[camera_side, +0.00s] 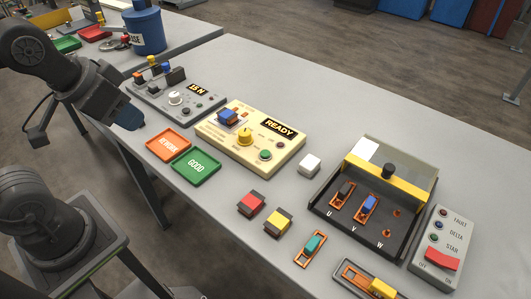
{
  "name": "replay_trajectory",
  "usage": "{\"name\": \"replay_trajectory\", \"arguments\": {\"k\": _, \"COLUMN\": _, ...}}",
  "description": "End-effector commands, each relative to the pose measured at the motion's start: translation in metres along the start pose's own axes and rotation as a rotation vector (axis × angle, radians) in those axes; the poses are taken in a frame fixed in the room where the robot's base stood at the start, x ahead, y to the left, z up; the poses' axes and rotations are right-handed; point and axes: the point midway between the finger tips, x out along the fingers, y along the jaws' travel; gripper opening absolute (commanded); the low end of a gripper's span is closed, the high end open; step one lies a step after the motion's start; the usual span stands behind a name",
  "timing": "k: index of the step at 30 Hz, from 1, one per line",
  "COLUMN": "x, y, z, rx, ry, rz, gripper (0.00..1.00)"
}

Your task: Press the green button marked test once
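A green button (265,154) sits on the front right of a cream tester box (222,135). Its printed label is too small to read. The box has a lit READY display (279,126), a yellow knob (245,137) and a blue block (228,117) in a holder at its back left. My gripper (122,110) is at the left, over the table's left edge, well apart from the button. A blue piece shows at its end. I cannot tell whether that is part of the gripper or something held, and the fingers are not clear.
An orange REWORK tray (168,144) and a green GOOD tray (196,167) lie left of the box. A grey box reading 15 N (176,98) stands behind. A white cube (309,166), coloured blocks and a black fixture (322,207) stand right. The table's far middle is clear.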

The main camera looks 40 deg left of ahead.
Motion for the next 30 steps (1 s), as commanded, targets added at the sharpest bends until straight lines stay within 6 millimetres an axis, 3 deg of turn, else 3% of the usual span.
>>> {"name": "replay_trajectory", "arguments": {"k": 9, "x": 0.0, "y": 0.0, "z": 0.0, "rx": 0.0, "ry": 0.0, "rz": 0.0, "gripper": 0.0}}
{"name": "replay_trajectory", "arguments": {"k": 30, "x": 0.0, "y": 0.0, "z": 0.0, "rx": 0.0, "ry": 0.0, "rz": 0.0, "gripper": 0.0}}
